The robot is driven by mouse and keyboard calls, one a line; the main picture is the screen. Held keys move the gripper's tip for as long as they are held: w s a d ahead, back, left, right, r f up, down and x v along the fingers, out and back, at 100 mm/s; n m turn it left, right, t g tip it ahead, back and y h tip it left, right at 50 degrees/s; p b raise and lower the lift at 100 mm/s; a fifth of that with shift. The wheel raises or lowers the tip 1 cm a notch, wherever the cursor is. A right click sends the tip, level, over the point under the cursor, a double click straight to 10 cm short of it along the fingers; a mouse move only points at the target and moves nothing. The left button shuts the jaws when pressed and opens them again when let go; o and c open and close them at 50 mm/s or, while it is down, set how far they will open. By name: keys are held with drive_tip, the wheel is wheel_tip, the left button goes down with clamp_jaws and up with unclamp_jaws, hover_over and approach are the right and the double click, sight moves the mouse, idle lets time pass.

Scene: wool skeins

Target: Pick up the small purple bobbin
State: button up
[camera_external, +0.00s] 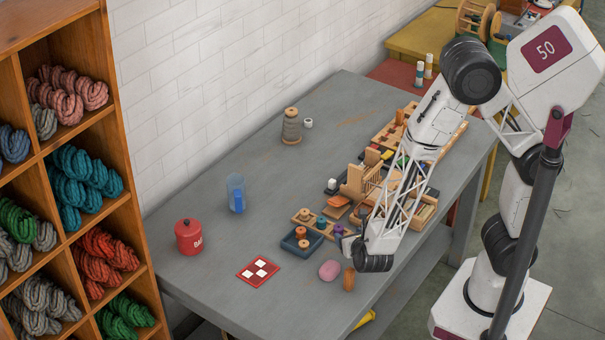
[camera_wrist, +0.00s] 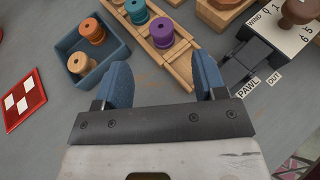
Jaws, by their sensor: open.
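The small purple bobbin (camera_wrist: 163,33) stands upright at the near end of a wooden rack (camera_wrist: 180,62) in the wrist view. It also shows, very small, in the external view (camera_external: 338,229), close beside my gripper. A teal bobbin (camera_wrist: 137,11) stands beyond it on the same rack. My gripper (camera_wrist: 162,72) is open and empty, with its two blue fingers spread apart. The purple bobbin lies ahead of the gap between the fingertips, not between them. In the external view the fingers are too small to make out clearly.
A red card (camera_external: 258,270), a pink lump (camera_external: 329,270) and a red tin (camera_external: 189,238) stand nearby.

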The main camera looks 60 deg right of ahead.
sight(340, 230)
drive_tip(key=shift+x, duration=1.15)
drive_tip(key=shift+f, duration=0.1)
drive_tip(key=shift+x, duration=2.55)
drive_tip(key=shift+f, duration=0.15)
drive_tip(key=c, duration=1)
drive_tip(key=shift+r, duration=0.2)
